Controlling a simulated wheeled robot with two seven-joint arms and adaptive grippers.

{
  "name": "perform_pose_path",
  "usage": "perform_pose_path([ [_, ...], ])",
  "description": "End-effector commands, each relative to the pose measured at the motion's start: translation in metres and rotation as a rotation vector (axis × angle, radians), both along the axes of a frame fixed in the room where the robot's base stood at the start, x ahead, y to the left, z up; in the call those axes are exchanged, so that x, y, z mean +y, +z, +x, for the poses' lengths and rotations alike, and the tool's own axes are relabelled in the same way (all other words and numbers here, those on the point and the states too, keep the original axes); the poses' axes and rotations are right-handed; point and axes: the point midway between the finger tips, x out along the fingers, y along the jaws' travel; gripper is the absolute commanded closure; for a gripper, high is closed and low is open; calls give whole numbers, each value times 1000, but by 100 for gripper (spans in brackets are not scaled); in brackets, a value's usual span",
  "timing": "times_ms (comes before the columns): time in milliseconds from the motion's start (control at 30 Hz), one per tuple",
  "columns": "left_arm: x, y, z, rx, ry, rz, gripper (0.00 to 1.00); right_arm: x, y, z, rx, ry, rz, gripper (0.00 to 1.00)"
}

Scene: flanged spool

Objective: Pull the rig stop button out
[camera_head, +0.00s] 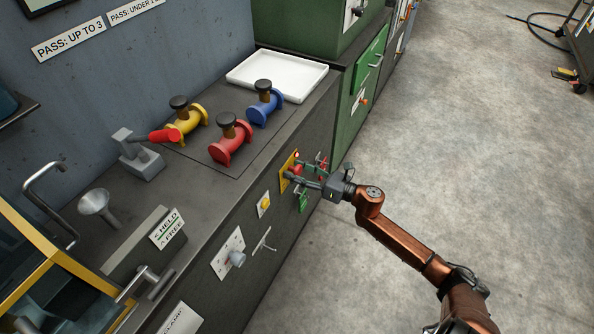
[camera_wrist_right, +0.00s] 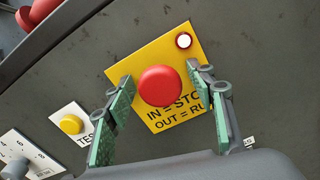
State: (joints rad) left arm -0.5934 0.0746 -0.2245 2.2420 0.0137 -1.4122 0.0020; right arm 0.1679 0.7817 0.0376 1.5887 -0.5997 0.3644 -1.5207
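The rig stop button (camera_wrist_right: 160,86) is a round red knob on a yellow plate (camera_wrist_right: 142,67) lettered "IN = STOP" and "OUT = RU…", the end being covered by a finger. In the head view the red button (camera_head: 296,170) is on the front of the bench. My right gripper (camera_wrist_right: 164,118) is open, with its green-padded fingers on either side of the button and a gap visible on both sides. In the head view my right gripper (camera_head: 305,177) reaches the panel from the right. My left gripper is not in view.
Yellow (camera_head: 187,119), red (camera_head: 231,140) and blue (camera_head: 264,105) spools lie on the bench top by a white tray (camera_head: 277,74). A yellow test button (camera_wrist_right: 70,124) and a dial (camera_wrist_right: 17,168) are left of the plate.

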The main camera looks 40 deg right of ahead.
Motion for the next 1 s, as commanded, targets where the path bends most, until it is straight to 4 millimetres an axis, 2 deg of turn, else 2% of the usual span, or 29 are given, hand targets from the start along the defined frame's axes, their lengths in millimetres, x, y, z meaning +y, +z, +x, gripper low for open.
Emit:
perform_pose_path([
  [67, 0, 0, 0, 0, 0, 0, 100, 0, 0, 0, 0, 0, 1, 57],
  [700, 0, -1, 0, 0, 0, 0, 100, 0, 0, 0, 1, -1, 1, 100],
  [1000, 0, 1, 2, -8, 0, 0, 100, -3, 0, -4, 1, -2, 3, 100],
])
